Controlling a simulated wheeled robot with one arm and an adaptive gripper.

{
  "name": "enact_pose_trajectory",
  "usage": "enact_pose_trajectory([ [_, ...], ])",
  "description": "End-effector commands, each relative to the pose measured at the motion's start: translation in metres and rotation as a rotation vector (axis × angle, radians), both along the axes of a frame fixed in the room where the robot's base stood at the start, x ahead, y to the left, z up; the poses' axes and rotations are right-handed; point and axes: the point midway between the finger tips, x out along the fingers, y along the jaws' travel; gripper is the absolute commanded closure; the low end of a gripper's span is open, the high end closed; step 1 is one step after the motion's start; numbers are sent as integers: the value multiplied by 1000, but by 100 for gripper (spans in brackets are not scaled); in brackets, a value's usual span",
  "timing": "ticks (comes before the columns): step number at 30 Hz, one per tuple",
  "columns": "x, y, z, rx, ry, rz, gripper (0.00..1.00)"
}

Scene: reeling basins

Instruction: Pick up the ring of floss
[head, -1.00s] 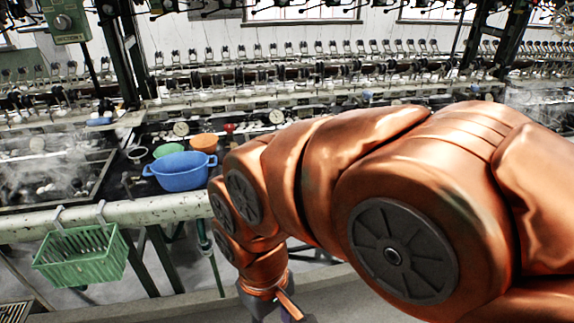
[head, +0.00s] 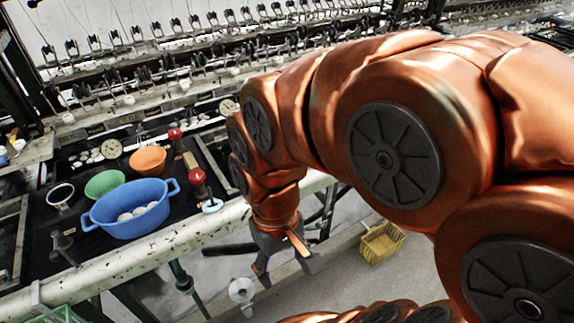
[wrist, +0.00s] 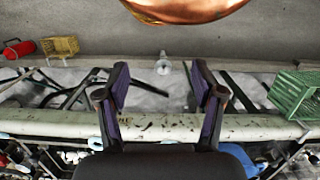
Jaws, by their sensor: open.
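My gripper (head: 284,268) hangs open and empty in front of the pale bench rail (head: 160,245). In the wrist view its two purple-lined fingers (wrist: 158,88) stand apart over the rail and the floor, with nothing between them. I cannot make out a ring of floss for certain in either view. A small pale ring-like shape with a blue middle (head: 212,205) lies on the dark bench top near the rail, left of my gripper. It is too small to tell what it is.
On the bench stand a blue tub (head: 130,222) holding pale round things, a green bowl (head: 104,184), an orange bowl (head: 148,160) and red-topped pieces (head: 197,177). A yellow basket (head: 380,242) and a white flared object (head: 241,290) are beyond the rail. A green basket (wrist: 294,95) hangs from it.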

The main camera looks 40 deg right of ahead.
Motion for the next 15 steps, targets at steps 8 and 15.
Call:
enact_pose_trajectory([
  [8, 84, -31, 8, 3, -35, -70, 16],
  [15, 155, -73, 5, 2, -70, -129, 16],
])
